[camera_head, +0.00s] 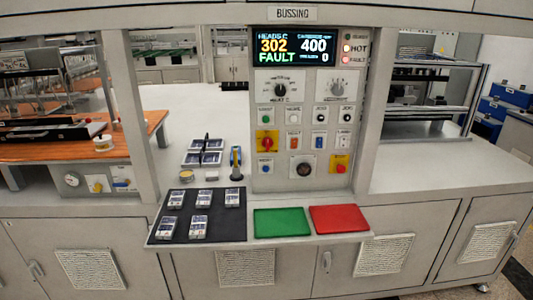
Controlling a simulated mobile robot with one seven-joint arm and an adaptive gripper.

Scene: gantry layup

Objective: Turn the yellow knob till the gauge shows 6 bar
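A small yellow knob (97,187) sits on a low grey panel at the left, under the orange-topped bench. A round white gauge (71,180) is to its left on the same panel. The gauge's needle and numbers are too small to read. A red-handled switch on a yellow plate (267,142) is a separate control on the central panel. My gripper is not in view.
The central panel (302,185) has a lit display (294,47), dials and buttons. Before it are a dark mat (184,230) with several small modules, a green pad (282,222) and a red pad (338,218). A grey post (130,110) stands right of the knob.

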